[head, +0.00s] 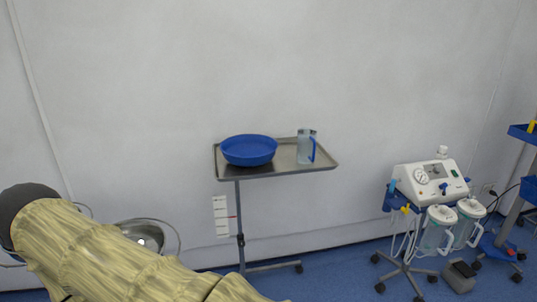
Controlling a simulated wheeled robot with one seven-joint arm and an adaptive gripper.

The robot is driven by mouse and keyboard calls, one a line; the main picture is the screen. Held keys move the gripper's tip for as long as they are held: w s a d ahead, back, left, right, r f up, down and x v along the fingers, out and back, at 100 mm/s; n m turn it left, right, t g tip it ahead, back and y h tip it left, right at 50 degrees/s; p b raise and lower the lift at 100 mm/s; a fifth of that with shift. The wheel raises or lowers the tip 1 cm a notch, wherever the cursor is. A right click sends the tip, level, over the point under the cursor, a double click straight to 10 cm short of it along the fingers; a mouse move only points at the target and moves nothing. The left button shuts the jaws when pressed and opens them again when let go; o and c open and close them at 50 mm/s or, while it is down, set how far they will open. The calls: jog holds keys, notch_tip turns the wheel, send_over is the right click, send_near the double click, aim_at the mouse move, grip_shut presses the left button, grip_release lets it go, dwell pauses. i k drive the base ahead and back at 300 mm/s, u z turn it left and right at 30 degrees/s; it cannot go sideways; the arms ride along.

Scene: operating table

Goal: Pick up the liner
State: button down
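I cannot tell for sure which thing is the liner. Two clear canisters with white lids and handles, a left one (436,232) and a right one (467,222), hang at the front of a wheeled suction unit (432,181) on the right; either may be or hold a liner. My gripper is not in view.
A large yellowish streaked form (110,255) fills the lower left, beside a steel bowl (148,235). A grey box (459,276) lies on the floor by the suction unit. A blue-shelved cart (522,134) stands at the right edge. Blue floor is open between table and unit.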

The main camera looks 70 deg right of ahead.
aim_at(244, 150)
jog(key=z, duration=3.25)
jog(key=i, duration=0.35)
jog(key=u, duration=1.15)
